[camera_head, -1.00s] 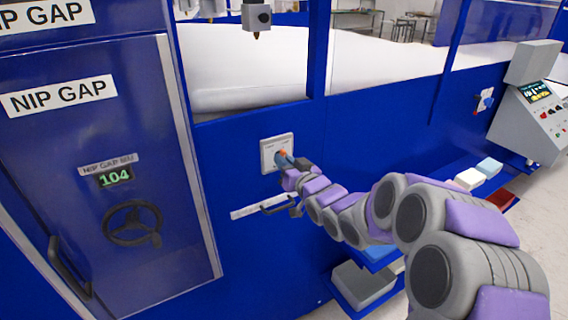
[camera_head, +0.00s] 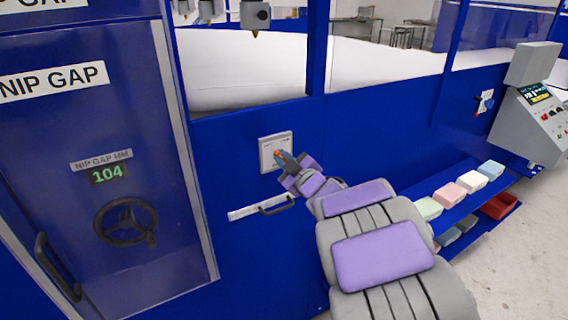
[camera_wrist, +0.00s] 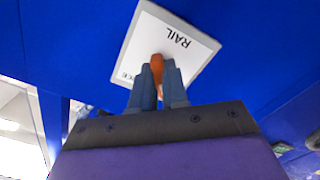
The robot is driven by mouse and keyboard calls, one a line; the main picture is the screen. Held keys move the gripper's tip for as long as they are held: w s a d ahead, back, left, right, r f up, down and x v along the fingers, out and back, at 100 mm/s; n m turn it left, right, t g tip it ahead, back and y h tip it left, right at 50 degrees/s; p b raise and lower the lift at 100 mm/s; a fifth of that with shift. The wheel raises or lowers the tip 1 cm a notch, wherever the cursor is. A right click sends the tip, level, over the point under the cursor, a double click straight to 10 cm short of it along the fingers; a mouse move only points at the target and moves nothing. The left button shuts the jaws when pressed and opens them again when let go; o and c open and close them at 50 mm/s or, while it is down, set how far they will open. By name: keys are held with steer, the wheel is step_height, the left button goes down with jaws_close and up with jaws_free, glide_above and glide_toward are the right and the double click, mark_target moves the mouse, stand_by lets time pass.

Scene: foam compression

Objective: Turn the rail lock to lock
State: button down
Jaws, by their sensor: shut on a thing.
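The rail lock is a pale square plate (camera_head: 269,144) on the blue machine front, with an orange knob (camera_wrist: 157,66) at its middle. The wrist view shows the plate (camera_wrist: 185,28) tilted, with the word RAIL printed on it upside down. My gripper (camera_wrist: 158,84) is shut on the orange knob, one blue-grey finger on each side of it. In the head view my gripper (camera_head: 284,159) reaches the plate from the lower right and covers part of it. Part of the lettering is hidden behind the fingers.
A drawer-like handle (camera_head: 277,205) sits just below the plate. A cabinet with a black handwheel (camera_head: 126,222) stands at left. A shelf with coloured foam blocks (camera_head: 450,194) and a control console (camera_head: 535,117) are at right.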

steer(key=shift+f+n, duration=0.15)
steer(key=shift+n, duration=0.45)
steer(key=c, duration=1.1)
jaws_free()
steer(key=shift+a, duration=0.1)
steer(key=shift+c, duration=0.2)
steer(key=shift+s, duration=0.1)
steer(key=b+v, duration=0.4)
steer(key=v, duration=1.3)
